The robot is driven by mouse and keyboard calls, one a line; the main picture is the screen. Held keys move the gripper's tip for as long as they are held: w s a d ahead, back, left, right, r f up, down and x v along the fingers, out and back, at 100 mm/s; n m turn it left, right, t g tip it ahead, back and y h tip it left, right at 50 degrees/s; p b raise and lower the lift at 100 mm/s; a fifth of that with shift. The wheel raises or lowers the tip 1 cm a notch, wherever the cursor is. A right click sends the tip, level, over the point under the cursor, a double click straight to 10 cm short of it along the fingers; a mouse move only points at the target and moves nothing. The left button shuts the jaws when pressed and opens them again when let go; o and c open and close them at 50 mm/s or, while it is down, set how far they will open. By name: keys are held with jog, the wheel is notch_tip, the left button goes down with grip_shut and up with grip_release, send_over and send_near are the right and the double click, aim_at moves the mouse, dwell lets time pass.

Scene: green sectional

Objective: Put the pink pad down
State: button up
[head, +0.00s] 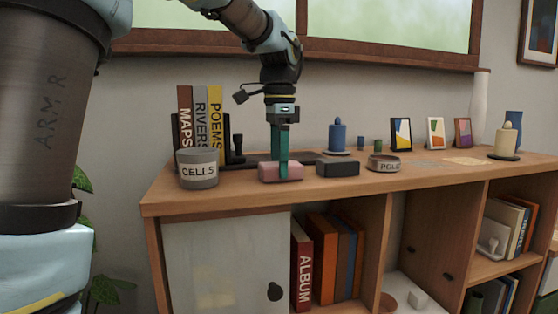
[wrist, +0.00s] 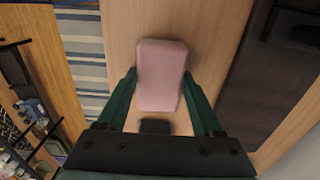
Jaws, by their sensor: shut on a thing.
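The pink pad (head: 281,172) is at the top of the wooden cabinet (head: 240,193), near its front edge. My gripper (head: 283,165) points straight down with its green fingers on the pad. In the wrist view the pink pad (wrist: 160,75) sits between the two green fingers of my gripper (wrist: 160,78), which are shut on its sides. The pad looks level in the head view. I cannot tell whether its underside touches the cabinet top or hangs slightly above it.
A grey CELLS pot (head: 198,169) stands left of the pad, with upright books (head: 200,120) behind it. A black block (head: 338,168) is close on the right, then a grey round tin (head: 384,164). A blue bottle-like object (head: 337,136) and small picture frames stand behind.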

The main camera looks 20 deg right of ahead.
jog(key=shift+f, duration=0.2)
jog(key=o, duration=1.2)
jog(key=shift+f+b, duration=0.25)
jog(key=shift+b, duration=0.25)
notch_tip(320, 180, up, 11)
jog(key=shift+b, duration=0.45)
